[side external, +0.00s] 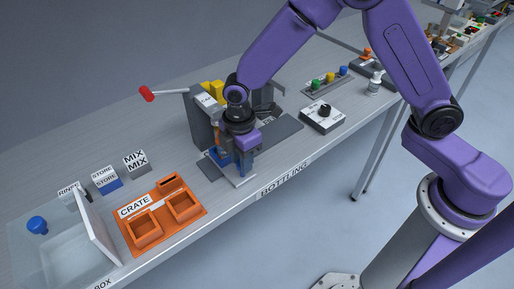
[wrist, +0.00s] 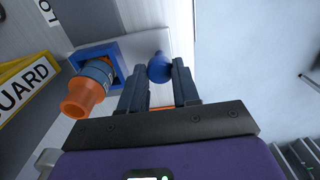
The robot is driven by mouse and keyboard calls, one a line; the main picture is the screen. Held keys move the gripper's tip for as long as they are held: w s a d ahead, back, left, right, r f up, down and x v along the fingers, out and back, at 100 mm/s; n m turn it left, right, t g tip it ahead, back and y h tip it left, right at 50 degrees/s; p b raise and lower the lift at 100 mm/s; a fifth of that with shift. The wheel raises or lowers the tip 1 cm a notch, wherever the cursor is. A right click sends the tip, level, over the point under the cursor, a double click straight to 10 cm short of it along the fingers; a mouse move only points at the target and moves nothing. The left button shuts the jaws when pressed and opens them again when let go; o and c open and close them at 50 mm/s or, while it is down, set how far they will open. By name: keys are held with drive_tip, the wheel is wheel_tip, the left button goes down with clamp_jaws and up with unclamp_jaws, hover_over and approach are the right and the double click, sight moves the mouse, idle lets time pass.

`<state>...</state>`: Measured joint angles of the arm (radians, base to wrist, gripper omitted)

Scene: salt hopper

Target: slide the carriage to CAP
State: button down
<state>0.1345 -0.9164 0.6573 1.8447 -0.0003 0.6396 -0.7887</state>
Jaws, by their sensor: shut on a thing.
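The carriage is a blue square frame (wrist: 115,55) on a pale plate (wrist: 150,45) in the wrist view. A blue knob (wrist: 158,66) sits on the plate beside the frame. My gripper (side external: 242,174) is shut on this knob, with one dark finger on each side of it. In the side external view, blue parts of the carriage (side external: 222,160) show low at the front of the grey machine (side external: 205,128); my gripper hides much of them.
A yellow GUARD panel (wrist: 28,80) is close left of the bottle in the wrist view. A red-knobbed lever (side external: 147,93) sticks out left of the machine. An orange crate (side external: 150,222) lies to the left, and a dial box (side external: 323,117) stands to the right.

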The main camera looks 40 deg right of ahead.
drive_tip(key=shift+a, duration=0.9)
drive_tip(key=c, duration=0.8)
unclamp_jaws()
drive_tip(key=shift+r, duration=0.15)
drive_tip(key=shift+r, duration=0.25)
wheel_tip(320, 180, up, 17)
drive_tip(key=shift+f, duration=0.15)
